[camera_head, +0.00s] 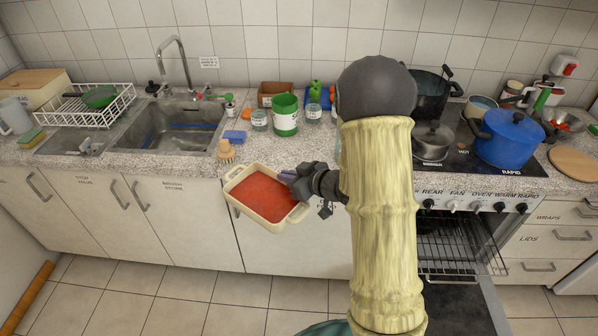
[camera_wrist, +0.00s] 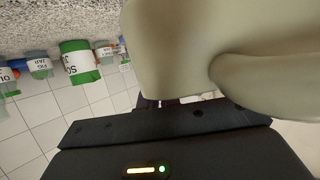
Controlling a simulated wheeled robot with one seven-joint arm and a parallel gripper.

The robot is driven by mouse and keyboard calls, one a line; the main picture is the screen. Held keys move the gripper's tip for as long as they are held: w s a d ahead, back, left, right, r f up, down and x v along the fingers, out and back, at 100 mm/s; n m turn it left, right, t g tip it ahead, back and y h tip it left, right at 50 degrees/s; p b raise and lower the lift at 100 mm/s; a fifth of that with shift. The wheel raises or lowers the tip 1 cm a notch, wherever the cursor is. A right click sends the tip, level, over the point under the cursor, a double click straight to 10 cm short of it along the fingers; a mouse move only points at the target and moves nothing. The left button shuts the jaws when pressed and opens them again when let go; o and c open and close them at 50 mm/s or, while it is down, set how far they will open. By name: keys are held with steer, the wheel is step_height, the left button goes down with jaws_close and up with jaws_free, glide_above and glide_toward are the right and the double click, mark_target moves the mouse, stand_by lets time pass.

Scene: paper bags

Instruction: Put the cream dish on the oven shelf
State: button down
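The cream dish (camera_head: 244,210), filled with something red, is held in the air in front of the counter, left of my arm, slightly tilted in the picture. My gripper (camera_head: 294,180) is shut on its right-hand side, near a handle. In the wrist view the dish (camera_wrist: 175,45) fills the upper right, with my dark gripper (camera_wrist: 180,101) against it; the fingertips are mostly hidden. The oven shelf (camera_head: 447,256) is a wire rack in the open oven, low on the right, partly hidden by my arm. The dish is well apart from it.
The oven door (camera_head: 462,308) hangs open below the shelf. Above are the hob, a blue pot (camera_head: 508,140) and a grey lidded pan (camera_head: 432,140). A wooden brush (camera_head: 226,150) and a green-and-white jar (camera_head: 285,116) stand on the counter.

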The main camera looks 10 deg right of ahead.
mark_target(288, 198)
steer(key=f+m+h, duration=0.1)
steer(key=f, duration=0.2)
steer(key=f+m+t+h, duration=0.1)
steer(key=f, duration=0.2)
steer(key=f+m+h, duration=0.1)
steer(key=f, duration=0.2)
steer(key=shift+w+m+t+h, duration=0.25)
steer(key=shift+m+t+h, duration=0.05)
steer(key=shift+t, duration=0.1)
steer(key=s+d+f+m+t+h, duration=0.1)
steer(key=s+d+f+m+h, duration=0.2)
steer(key=f, duration=0.5)
steer(key=shift+s+f+m+h, duration=0.4)
steer(key=shift+s+h, duration=0.05)
steer(key=shift+h, duration=0.25)
steer(key=shift+s, duration=0.15)
